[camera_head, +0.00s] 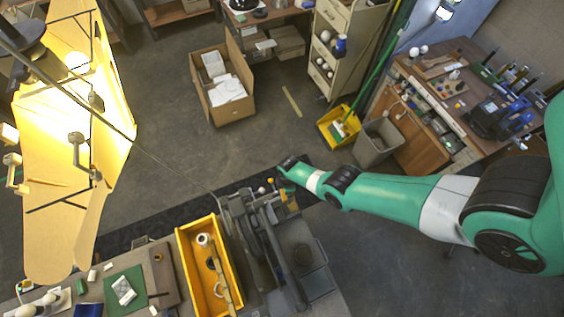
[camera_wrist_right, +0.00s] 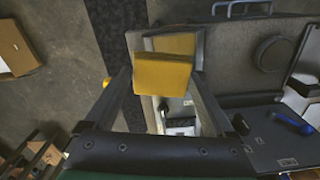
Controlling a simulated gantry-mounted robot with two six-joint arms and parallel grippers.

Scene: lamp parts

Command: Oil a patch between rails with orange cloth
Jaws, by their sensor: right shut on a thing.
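A folded orange-yellow cloth (camera_wrist_right: 163,75) is held between the fingertips of my right gripper (camera_wrist_right: 160,82) in the right wrist view. The fingers reach in from both sides and are shut on it. In the head view my right gripper (camera_head: 284,196) is low over the far end of a grey machine with long dark rails (camera_head: 268,245). Behind the cloth, the wrist view shows grey machine surfaces; whether the cloth touches them cannot be told. The patch between the rails is not clearly seen.
A yellow tray (camera_head: 187,251) with small parts stands left of the machine on the bench. A grey block with a round recess (camera_head: 304,255) is on its right. A cardboard box (camera_head: 245,104), a yellow bin (camera_head: 327,127) and a grey bin (camera_head: 367,150) stand on the floor beyond.

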